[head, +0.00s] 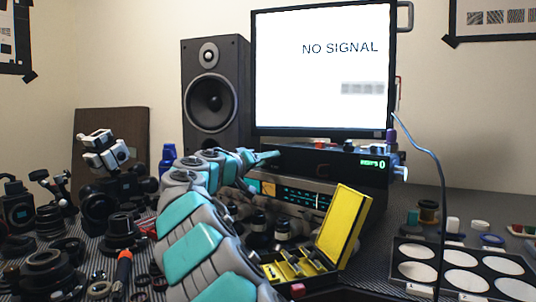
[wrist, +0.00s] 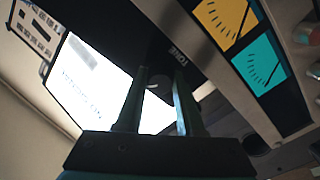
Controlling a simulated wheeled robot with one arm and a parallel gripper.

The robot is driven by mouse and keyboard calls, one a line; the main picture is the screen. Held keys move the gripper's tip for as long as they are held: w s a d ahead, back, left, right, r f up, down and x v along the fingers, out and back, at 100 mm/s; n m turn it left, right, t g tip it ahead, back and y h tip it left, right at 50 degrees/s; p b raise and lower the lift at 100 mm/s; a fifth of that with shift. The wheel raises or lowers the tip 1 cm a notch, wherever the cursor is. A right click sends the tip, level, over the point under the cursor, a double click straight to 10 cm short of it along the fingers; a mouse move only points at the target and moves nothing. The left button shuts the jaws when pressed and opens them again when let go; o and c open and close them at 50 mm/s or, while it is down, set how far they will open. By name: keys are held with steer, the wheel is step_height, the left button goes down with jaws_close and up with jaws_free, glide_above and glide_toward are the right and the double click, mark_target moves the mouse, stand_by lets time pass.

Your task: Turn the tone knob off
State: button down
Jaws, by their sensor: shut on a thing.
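The tone knob (wrist: 157,83) shows in the wrist view as a small dark round shape beside the white TONE lettering on a black front panel (wrist: 150,35). My gripper (wrist: 160,73) reaches up to that panel with one finger on each side of the knob, shut on it. The fingers hide part of the knob, and I cannot tell its turned position. In the head view my gripper (head: 270,156) is at the left end of the black unit (head: 325,158), whose right end has a green display. The knob is hidden there.
A receiver (head: 310,200) with lit dials sits below the black unit. A monitor (head: 325,70) reading NO SIGNAL stands above, with a speaker (head: 215,95) to its left. An open yellow case (head: 343,225), lens parts and a white-disc tray (head: 400,250) crowd the table.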

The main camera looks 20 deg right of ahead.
steer(key=n+p, duration=0.4)
steer(key=n, duration=0.1)
steer(key=shift+r, duration=0.2)
steer(key=shift+f+n+p, duration=0.2)
steer(key=shift+n+p, duration=0.65)
steer(key=shift+n, duration=0.35)
steer(key=c, duration=0.5)
jaws_free()
steer(key=shift+a, duration=0.1)
steer(key=b+v, duration=0.1)
steer(key=v, duration=0.6)
steer(key=shift+s+a, duration=0.2)
steer(key=shift+a, duration=0.05)
